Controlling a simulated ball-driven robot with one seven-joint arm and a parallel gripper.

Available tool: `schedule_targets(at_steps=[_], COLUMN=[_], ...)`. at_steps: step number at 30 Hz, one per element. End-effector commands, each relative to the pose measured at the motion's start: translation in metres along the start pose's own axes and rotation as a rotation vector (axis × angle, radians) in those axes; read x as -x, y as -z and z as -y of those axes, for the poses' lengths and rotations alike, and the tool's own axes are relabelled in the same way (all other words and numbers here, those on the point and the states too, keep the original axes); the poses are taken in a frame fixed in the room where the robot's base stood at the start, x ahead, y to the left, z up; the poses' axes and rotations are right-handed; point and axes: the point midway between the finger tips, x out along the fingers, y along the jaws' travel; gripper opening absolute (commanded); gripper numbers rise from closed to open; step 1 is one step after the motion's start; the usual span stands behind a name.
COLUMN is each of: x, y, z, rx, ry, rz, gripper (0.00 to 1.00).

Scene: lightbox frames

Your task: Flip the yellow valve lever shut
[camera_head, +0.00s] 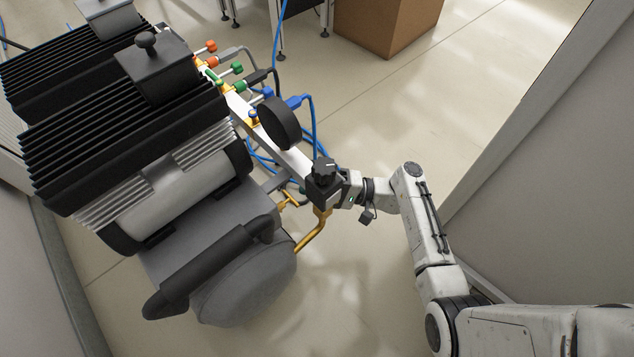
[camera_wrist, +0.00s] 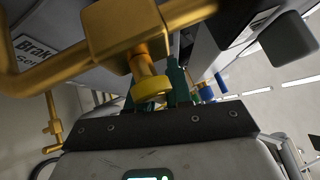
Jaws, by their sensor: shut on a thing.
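The yellow valve lever (camera_wrist: 150,91) shows end-on in the wrist view, below a brass valve body (camera_wrist: 122,32) and its orange stem. My gripper (camera_wrist: 154,94) is shut on it, with dark teal fingers close around it. In the head view my gripper (camera_head: 322,188) is at the right end of the compressor's manifold, just above the bent brass pipe (camera_head: 314,234). There the gripper hides the lever, so its exact angle cannot be told.
The finned black compressor (camera_head: 120,150) and its grey tank (camera_head: 245,285) fill the left. A round black gauge (camera_head: 280,122), blue hoses (camera_head: 312,120) and coloured knobs line the manifold. A brass T-handle (camera_wrist: 52,128) is nearby.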

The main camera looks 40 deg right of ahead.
Motion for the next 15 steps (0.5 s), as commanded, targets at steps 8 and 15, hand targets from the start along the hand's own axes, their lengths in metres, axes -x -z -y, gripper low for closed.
schedule_targets(at_steps=[8,15], x=[0.0000,0.0001], y=[-0.0012,-0.0009], z=[-0.0017,-0.0014], rx=[0.007,0.007], ry=[0.004,0.004], rz=[0.003,0.003], gripper=[0.00,0.26])
